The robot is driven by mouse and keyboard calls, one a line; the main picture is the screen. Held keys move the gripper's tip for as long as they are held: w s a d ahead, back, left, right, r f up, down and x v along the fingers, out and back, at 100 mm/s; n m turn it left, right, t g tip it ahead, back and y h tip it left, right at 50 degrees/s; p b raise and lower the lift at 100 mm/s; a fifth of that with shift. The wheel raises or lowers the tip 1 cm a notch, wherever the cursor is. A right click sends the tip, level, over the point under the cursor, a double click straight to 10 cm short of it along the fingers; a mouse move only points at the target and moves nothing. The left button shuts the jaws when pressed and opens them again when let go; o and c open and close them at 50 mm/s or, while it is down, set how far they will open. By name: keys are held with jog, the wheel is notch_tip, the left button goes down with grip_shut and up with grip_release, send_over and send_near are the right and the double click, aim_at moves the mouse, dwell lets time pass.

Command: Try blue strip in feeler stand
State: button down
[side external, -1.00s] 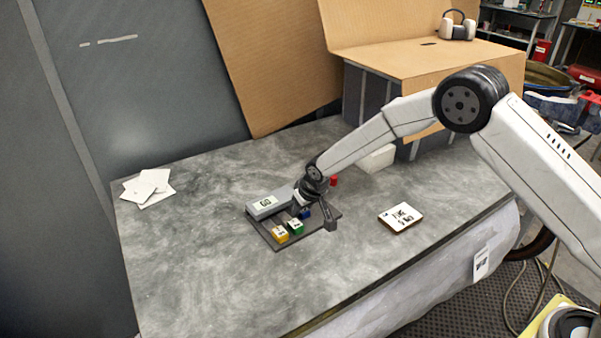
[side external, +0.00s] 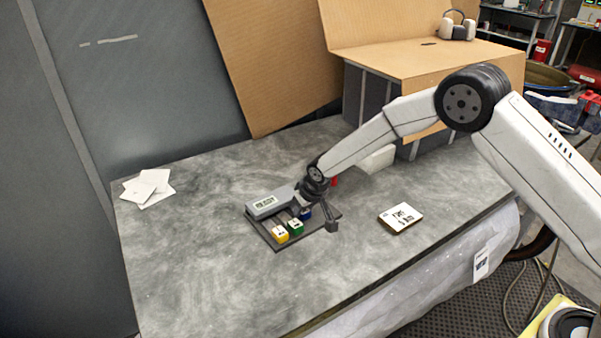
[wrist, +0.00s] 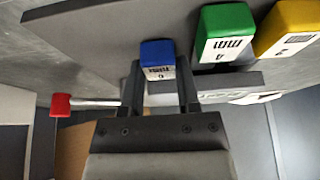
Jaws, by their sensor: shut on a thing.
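The blue strip's block (side external: 305,213), with a white number label, stands at the grey feeler stand (side external: 278,246). My gripper (side external: 303,204) comes down over it from the upper right. In the wrist view, my gripper's fingers (wrist: 158,75) are shut on the blue block (wrist: 157,52), one on each side. A green block (side external: 296,228) marked 4 mm and a yellow block (side external: 280,234) marked 2 sit beside it on the stand.
A red-ended piece (side external: 334,181) stands behind my wrist; the wrist view shows its red knob (wrist: 60,105) and metal shank. Papers (side external: 148,188) lie at the left. The front of the bench (side external: 220,285) is clear.

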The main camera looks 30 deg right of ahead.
aim_at(309, 222)
jog(key=shift+s+d, duration=0.1)
jog(key=shift+s, duration=1.6)
jog(key=c, duration=0.6)
grip_release()
jog(key=shift+r, duration=0.15)
jog(key=v, duration=0.7)
jog(key=shift+r, duration=0.25)
jog(key=shift+s, duration=0.2)
jog(key=s+d+r, duration=0.1)
jog(key=s+d, duration=0.2)
jog(key=s, duration=0.5)
jog(key=s+d+r+g, duration=0.1)
jog(key=s+d+r, duration=0.1)
jog(key=s, duration=0.6)
jog(key=s+d+r+g, duration=0.1)
jog(key=s+d, duration=0.4)
jog(key=s, duration=0.3)
jog(key=shift+r+m, duration=0.35)
jog(key=shift+m, duration=0.05)
